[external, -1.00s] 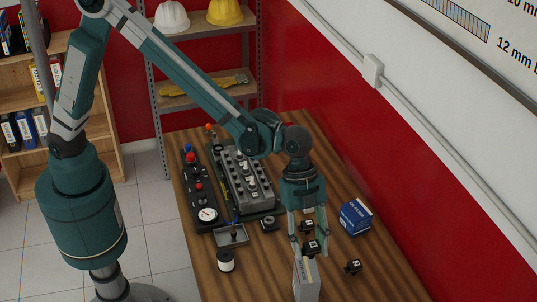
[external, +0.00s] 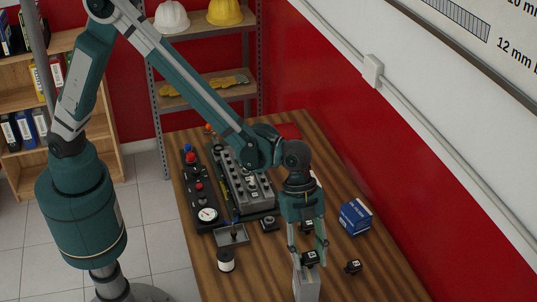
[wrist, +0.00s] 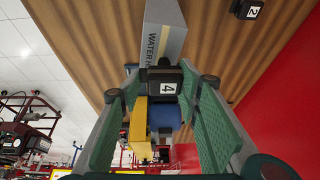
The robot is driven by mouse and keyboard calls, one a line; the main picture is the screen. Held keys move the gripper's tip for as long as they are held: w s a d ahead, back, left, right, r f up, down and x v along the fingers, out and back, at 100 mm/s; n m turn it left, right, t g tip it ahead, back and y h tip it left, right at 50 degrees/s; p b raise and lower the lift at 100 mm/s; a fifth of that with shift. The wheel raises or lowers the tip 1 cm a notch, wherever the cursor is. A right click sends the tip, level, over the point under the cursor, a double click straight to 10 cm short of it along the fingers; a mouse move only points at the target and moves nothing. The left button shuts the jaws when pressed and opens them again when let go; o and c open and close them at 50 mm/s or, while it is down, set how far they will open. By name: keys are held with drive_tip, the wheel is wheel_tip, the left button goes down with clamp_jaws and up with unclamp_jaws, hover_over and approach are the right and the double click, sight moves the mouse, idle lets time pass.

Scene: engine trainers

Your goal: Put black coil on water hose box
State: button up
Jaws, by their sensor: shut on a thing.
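A black coil (external: 311,258) marked 4 is between the fingertips of my gripper (external: 307,252), which is shut on it. In the wrist view the coil (wrist: 167,87) shows its white number 4 label, with a finger of my gripper (wrist: 161,80) on each side. The water hose box (external: 306,284) is a pale upright box at the front of the table, right below the coil. Its lettering shows on the box (wrist: 163,32) in the wrist view. The coil is at the height of the box's top; I cannot tell whether they touch.
A blue box (external: 355,217) stands at the right. A white-and-black spool (external: 226,260) and a metal tray (external: 232,235) are to the left.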

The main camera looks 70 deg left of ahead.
drive_tip(key=shift+f, duration=0.15)
drive_tip(key=o, duration=1)
drive_tip(key=shift+c, duration=0.2)
drive_tip(key=shift+r, duration=0.25)
drive_tip(key=v, duration=1.2)
